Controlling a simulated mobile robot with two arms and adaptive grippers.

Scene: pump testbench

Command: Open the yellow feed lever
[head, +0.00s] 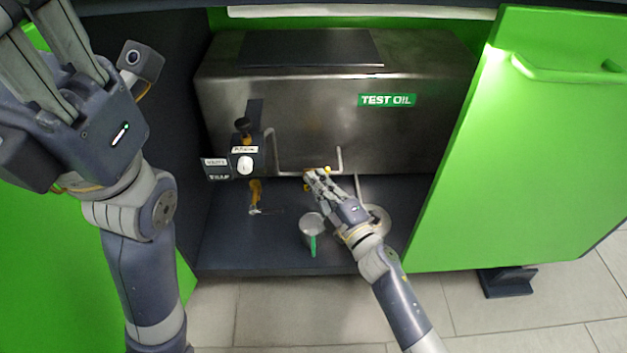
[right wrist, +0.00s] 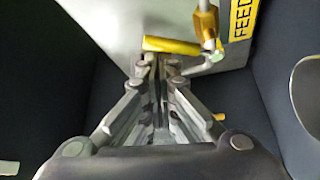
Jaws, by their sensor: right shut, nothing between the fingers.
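The yellow feed lever (right wrist: 171,46) lies crosswise just beyond my right fingertips in the right wrist view, beside a yellow valve body (right wrist: 206,22) and a yellow FEED label (right wrist: 243,18). In the head view only small yellow bits of the lever (head: 327,169) show by the fingertips. My right gripper (head: 312,174) is shut and empty; it also shows in the right wrist view (right wrist: 158,62). Its fingertips are at or very near the lever; I cannot tell whether they touch. My left gripper (head: 40,50) is raised at the upper left of the head view, its fingertips cut off by the frame.
A steel TEST OIL tank (head: 300,110) fills the cabinet back. A trap unit (head: 243,165) with a white knob stands left of my right gripper. A cup with green handle (head: 312,228) is on the cabinet floor (head: 235,245). The open green door (head: 520,140) bounds the right side.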

